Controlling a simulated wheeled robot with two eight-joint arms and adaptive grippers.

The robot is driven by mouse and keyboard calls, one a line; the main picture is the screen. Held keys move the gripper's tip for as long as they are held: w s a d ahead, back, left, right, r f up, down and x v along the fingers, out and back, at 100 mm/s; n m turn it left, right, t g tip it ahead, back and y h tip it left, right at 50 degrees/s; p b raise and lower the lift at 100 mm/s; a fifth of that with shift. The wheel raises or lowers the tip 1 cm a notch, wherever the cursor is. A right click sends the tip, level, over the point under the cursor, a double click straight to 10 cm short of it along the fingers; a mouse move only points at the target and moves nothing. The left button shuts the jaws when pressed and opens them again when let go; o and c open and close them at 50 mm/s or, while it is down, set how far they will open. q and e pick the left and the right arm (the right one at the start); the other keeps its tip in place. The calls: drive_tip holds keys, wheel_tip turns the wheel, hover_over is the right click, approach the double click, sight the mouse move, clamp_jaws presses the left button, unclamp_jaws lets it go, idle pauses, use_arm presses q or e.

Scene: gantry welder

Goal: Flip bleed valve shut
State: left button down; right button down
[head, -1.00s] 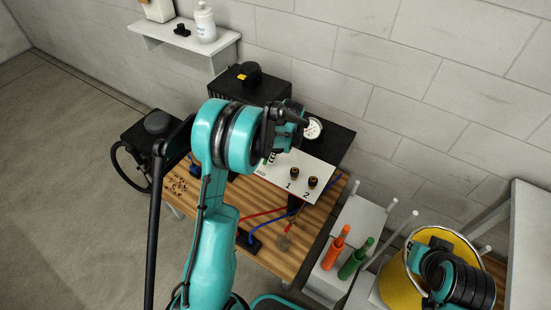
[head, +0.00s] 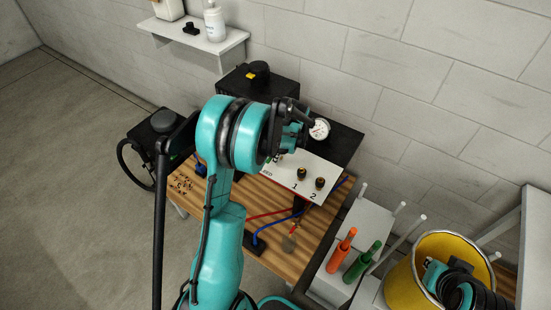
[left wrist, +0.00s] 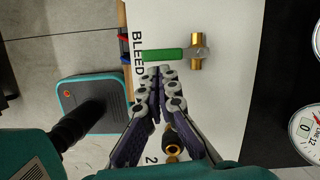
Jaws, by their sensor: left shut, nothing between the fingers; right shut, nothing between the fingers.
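The bleed valve has a green handle (left wrist: 163,55) and a brass body (left wrist: 197,50), in the left wrist view, on the white panel (left wrist: 225,90) beside the word BLEED. The handle points left, crosswise to the brass body. My left gripper (left wrist: 160,73) is shut and empty. Its fingertips are just below the handle in that view; I cannot tell whether they touch it. In the head view the same panel (head: 318,165) shows under my left wrist, which mostly hides the valve. Part of my right arm shows at the lower right, but its gripper cannot be made out.
Brass-and-black knobs (head: 301,174) marked 1 and 2 stand on the panel. Pressure gauges (left wrist: 308,130) lie close to the right of the valve. Red and blue hoses cross the wooden table (head: 285,262). A yellow bucket (head: 402,285) stands at the right.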

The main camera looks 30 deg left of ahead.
use_arm(q)
drive_tip(key=shift+w+d, duration=0.4)
drive_tip(key=shift+d, duration=0.5)
drive_tip(key=d, duration=0.3)
drive_tip(key=shift+d+f+b, duration=0.1)
drive_tip(key=shift+d+b, duration=0.05)
drive_tip(key=shift+b, duration=0.25)
drive_tip(key=p+v, duration=0.2)
drive_tip(key=v, duration=0.8)
drive_tip(key=shift+s+a+p, duration=0.2)
drive_tip(key=shift+s+p, duration=0.1)
drive_tip(key=shift+p, duration=0.1)
